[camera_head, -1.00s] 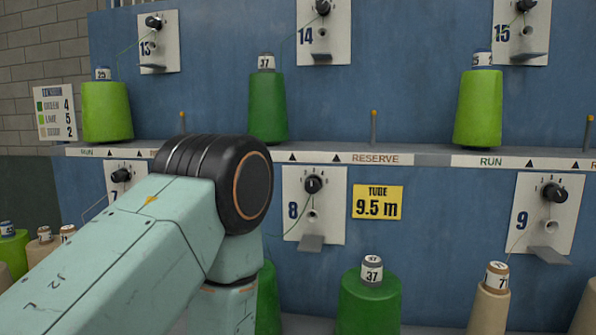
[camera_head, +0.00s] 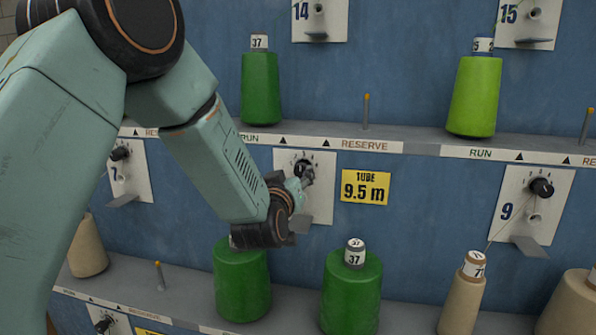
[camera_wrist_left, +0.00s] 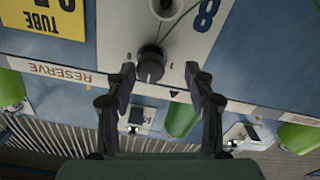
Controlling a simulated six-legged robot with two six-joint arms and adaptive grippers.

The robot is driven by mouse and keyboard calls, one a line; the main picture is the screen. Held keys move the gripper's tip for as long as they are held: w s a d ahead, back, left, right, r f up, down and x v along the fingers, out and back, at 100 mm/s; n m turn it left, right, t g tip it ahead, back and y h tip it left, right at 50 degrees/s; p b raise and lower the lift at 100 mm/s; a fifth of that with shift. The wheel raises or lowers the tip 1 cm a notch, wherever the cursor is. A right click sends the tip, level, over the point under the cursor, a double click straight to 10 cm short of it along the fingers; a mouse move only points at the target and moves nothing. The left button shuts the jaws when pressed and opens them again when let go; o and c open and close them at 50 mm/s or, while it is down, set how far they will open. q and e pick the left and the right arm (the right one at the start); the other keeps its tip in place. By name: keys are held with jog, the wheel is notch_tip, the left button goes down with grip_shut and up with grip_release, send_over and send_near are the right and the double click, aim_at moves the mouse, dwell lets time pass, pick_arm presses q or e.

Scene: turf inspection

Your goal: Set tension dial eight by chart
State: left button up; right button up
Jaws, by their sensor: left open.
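Dial eight's black knob (camera_head: 301,165) sits on a white plate (camera_head: 326,163), partly covered by my left gripper (camera_head: 308,180). In the left wrist view, the dial eight knob (camera_wrist_left: 151,66) shows upside down below a hole with a green thread. In that view, my open left gripper (camera_wrist_left: 160,75) has its fingertips either side of the knob, the left one closer to it. Contact cannot be made out. The plate's printed 8 (camera_wrist_left: 206,14) shows there, but my arm hides it in the head view. The chart is out of view now. My right gripper is not in view.
A green cone (camera_head: 260,88) stands on the shelf above. Green cones (camera_head: 242,285) (camera_head: 351,292) stand below. Dial nine (camera_head: 541,187) is farther right, dial seven (camera_head: 120,153) left.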

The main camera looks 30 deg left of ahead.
aim_at(301, 170)
pick_arm(q)
jog(key=shift+w+d+r, duration=0.2)
jog(key=shift+w+d, duration=0.1)
jog(key=shift+w, duration=0.25)
jog(key=shift+w+d+r, duration=0.15)
jog(key=shift+w+d, duration=0.15)
jog(key=shift+w, duration=0.25)
jog(key=shift+w+a+f, duration=0.15)
jog(key=shift+a, duration=0.25)
jog(key=shift+w+a+f, duration=0.15)
jog(key=shift+a, duration=0.25)
jog(key=shift+s+d+r, duration=0.1)
jog(key=shift+d+r, duration=0.15)
jog(key=shift+d, duration=0.35)
jog(key=c, duration=0.4)
jog(key=shift+a+f, duration=0.1)
jog(key=shift+a, duration=0.3)
jog(key=c, duration=0.4)
jog(key=shift+d, duration=0.2)
grip_shut()
